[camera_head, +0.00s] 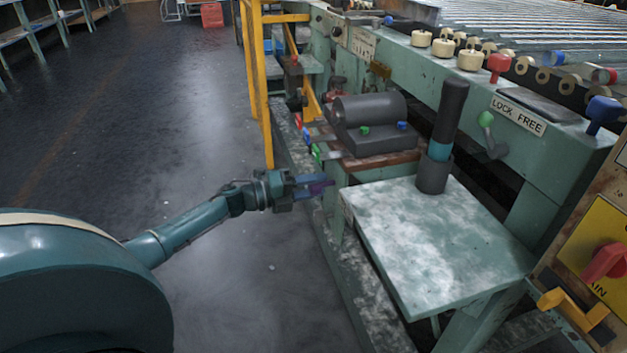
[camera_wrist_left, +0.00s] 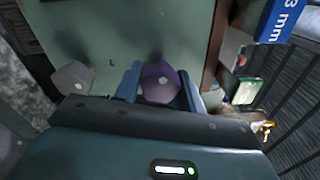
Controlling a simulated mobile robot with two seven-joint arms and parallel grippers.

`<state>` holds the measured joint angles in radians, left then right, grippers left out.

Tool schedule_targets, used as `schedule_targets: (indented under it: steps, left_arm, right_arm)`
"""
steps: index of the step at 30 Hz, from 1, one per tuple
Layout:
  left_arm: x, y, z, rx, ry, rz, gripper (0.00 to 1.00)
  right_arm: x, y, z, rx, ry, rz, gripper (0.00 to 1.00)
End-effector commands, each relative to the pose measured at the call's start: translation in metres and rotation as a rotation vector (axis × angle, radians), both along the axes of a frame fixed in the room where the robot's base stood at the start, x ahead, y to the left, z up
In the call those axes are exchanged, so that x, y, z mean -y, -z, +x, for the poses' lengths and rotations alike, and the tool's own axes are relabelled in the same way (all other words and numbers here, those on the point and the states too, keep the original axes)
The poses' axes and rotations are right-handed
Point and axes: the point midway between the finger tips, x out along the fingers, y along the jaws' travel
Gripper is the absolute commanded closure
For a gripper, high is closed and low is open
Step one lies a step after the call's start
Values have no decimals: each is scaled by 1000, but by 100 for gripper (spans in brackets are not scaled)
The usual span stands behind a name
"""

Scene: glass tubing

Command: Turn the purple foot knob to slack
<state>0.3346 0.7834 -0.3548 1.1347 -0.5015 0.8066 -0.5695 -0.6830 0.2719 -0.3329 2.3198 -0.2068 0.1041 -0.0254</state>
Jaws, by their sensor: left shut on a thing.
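In the head view my left gripper (camera_head: 316,184) reaches in from the left, beside the near left corner of the machine. The knob shows there only as a small dark purple patch (camera_head: 320,187) between the fingers. Any marks for its setting cannot be made out. My right gripper is not in view.
A grey knob (camera_wrist_left: 75,77) sits left of the purple one in the wrist view. A blue "3 mm" label (camera_wrist_left: 283,20) is at upper right. A pale worktop (camera_head: 430,250) lies right of the gripper, and a yellow post (camera_head: 258,90) stands behind. The floor to the left is clear.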

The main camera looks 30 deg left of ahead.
Motion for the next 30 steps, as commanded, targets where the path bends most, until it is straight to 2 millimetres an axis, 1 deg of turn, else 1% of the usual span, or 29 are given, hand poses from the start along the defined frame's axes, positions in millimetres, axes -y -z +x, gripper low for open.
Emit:
schedule_targets:
  steps: [1,9,30]
  left_arm:
    - [0,-2,0,-31,-1,-33,83]
    - [0,-2,0,-196,-1,-228,83]
    - [-1,-1,0,-604,-2,-707,83]
  right_arm:
    - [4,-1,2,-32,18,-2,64]
    - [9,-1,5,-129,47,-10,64]
    - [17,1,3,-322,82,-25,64]
